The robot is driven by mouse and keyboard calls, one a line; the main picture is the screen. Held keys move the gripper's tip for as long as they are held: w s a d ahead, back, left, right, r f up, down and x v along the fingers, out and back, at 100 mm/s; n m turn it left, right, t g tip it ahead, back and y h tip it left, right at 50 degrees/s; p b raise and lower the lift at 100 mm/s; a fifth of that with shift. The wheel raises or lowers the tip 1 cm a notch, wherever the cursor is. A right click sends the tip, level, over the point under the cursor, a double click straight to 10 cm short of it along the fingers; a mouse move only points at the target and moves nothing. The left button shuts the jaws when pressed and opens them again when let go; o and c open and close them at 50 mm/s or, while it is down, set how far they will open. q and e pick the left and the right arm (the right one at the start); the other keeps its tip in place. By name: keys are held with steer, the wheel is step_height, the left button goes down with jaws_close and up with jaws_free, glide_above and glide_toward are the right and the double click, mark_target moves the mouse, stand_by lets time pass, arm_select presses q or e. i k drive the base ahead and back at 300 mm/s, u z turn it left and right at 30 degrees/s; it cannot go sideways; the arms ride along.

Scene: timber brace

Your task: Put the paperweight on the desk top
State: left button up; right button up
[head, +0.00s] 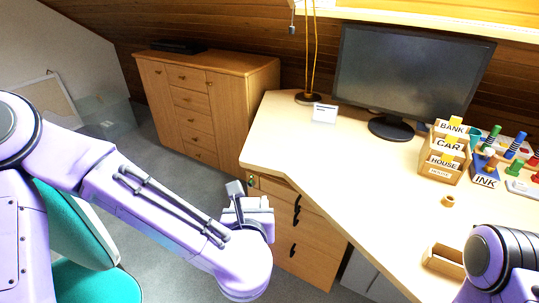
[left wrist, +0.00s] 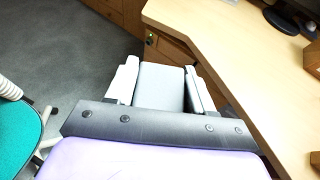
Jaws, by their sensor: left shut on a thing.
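The paperweight looks like a grey block (left wrist: 160,88). My left gripper (left wrist: 161,80) is shut on it, with one white finger on each side. In the head view the paperweight (head: 235,188) shows as a small grey piece at the left gripper (head: 247,203). It is held over the floor side, just left of the desk's left edge and apart from the desk top (head: 310,150). Its underside is hidden. My right arm shows at the lower right of the head view, but its gripper is out of view.
The desk top is bare at its left and middle. A lamp foot (head: 307,99), a white card (head: 324,113), a monitor (head: 410,75), labelled card boxes (head: 440,165) and a small wooden ring (head: 448,201) stand on it. Desk drawers (head: 300,235) lie below the edge. A teal chair (head: 95,283) stands left.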

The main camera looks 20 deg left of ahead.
mark_target(319, 163)
steer(key=u, duration=1.15)
steer(key=i, duration=1.1)
steer(key=z, duration=2.2)
